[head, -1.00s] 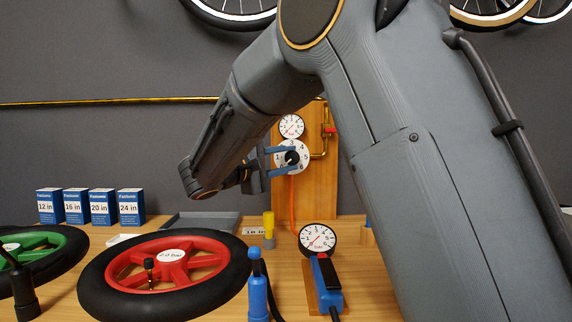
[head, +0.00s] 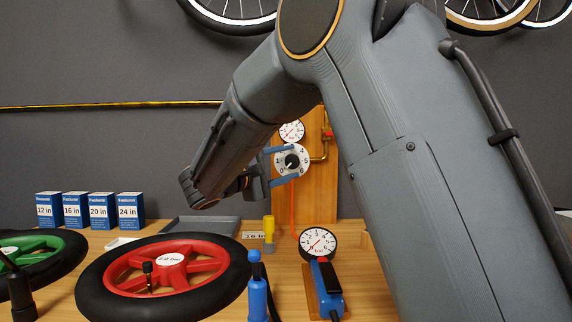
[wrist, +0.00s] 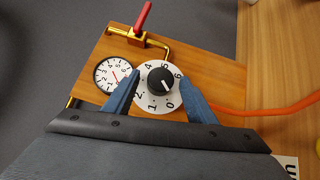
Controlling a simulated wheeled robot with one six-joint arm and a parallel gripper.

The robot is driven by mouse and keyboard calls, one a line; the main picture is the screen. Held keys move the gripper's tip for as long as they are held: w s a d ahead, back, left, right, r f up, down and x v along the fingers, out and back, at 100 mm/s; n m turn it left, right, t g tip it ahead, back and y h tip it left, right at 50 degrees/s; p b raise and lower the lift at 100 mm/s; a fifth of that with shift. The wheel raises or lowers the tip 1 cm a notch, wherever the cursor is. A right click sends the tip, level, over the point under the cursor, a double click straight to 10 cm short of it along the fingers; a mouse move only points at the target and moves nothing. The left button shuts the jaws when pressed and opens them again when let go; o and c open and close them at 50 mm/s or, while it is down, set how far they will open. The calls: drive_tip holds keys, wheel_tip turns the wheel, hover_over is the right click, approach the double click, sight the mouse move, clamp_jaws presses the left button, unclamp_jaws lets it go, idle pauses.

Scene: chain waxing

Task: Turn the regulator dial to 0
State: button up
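The regulator dial (head: 304,158) is a white numbered disc with a black knob (head: 292,162), upright on a wooden wall board. In the wrist view the black knob (wrist: 161,79) has a white pointer mark directed down and slightly right, about toward the 0. My gripper (head: 281,165) is open, with its two blue-grey fingers on either side of the knob. In the wrist view my gripper (wrist: 159,76) shows a gap between each fingertip and the knob. The fingers hide part of the disc, including its 3.
A round gauge (head: 292,131) and brass pipe (head: 318,153) with a red lever (wrist: 143,17) are beside the dial. Below on the bench (head: 372,285) are a red wheel (head: 143,262), a grey tray (head: 225,228), a yellow-topped tool (head: 269,224) and a blue pump with gauge (head: 318,241).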

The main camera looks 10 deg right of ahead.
drive_tip(key=r+v, duration=0.1)
drive_tip(key=v, duration=0.6)
drive_tip(key=shift+s+a+f, duration=0.25)
drive_tip(key=shift+a+f, duration=0.1)
drive_tip(key=shift+f, duration=0.15)
